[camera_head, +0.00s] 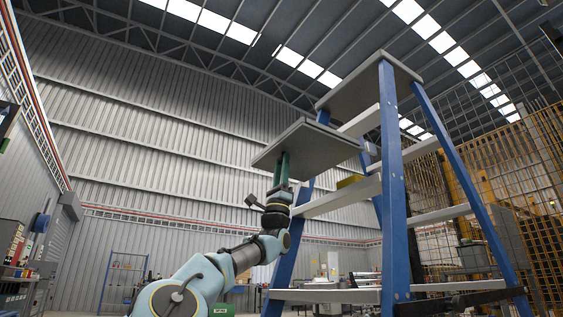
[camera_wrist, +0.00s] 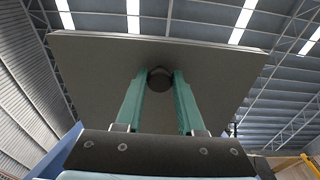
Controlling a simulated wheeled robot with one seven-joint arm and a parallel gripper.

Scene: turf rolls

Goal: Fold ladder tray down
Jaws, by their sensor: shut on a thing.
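The ladder (camera_head: 392,190) has blue side rails and pale steps and stands at the right in the head view. Its grey tray (camera_head: 308,146) sticks out to the left near the upper part, roughly level. It also shows from below in the wrist view (camera_wrist: 95,85). My gripper (camera_head: 281,163) is under the tray, pointing up. In the wrist view its two green fingers (camera_wrist: 158,82) are shut on a dark round knob (camera_wrist: 160,79) on the tray's underside. The tray's hinge side is partly hidden by the ladder frame.
A wire-mesh fence (camera_head: 545,170) with yellow posts stands behind the ladder at the right. A blue shelf rack (camera_head: 124,280) stands far back at the left. The space to the left of the tray is open.

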